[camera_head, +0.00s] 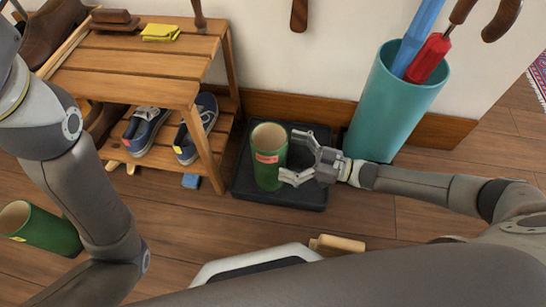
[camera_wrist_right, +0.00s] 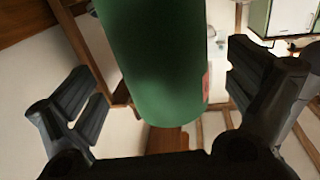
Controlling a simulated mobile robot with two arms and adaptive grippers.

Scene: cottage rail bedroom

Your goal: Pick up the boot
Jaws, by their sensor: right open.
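A green boot (camera_head: 268,158) with a red label stands upright on a black tray (camera_head: 305,192), its tan opening facing up. My right gripper (camera_head: 291,158) is open at the boot's right side, with its fingers spread toward it. In the right wrist view the green boot (camera_wrist_right: 155,65) shows between the two open fingers, with space visible at both sides. The boot's foot cannot be made out. A second green boot (camera_head: 40,228) lies on its side on the floor at the left. My left arm shows at the left, but its gripper is out of view.
A wooden shoe rack (camera_head: 150,70) stands left of the tray, holding blue shoes (camera_head: 146,130), brown footwear (camera_head: 52,32), a brush (camera_head: 115,17) and a yellow cloth (camera_head: 160,32). A teal umbrella stand (camera_head: 388,110) is close behind my right wrist.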

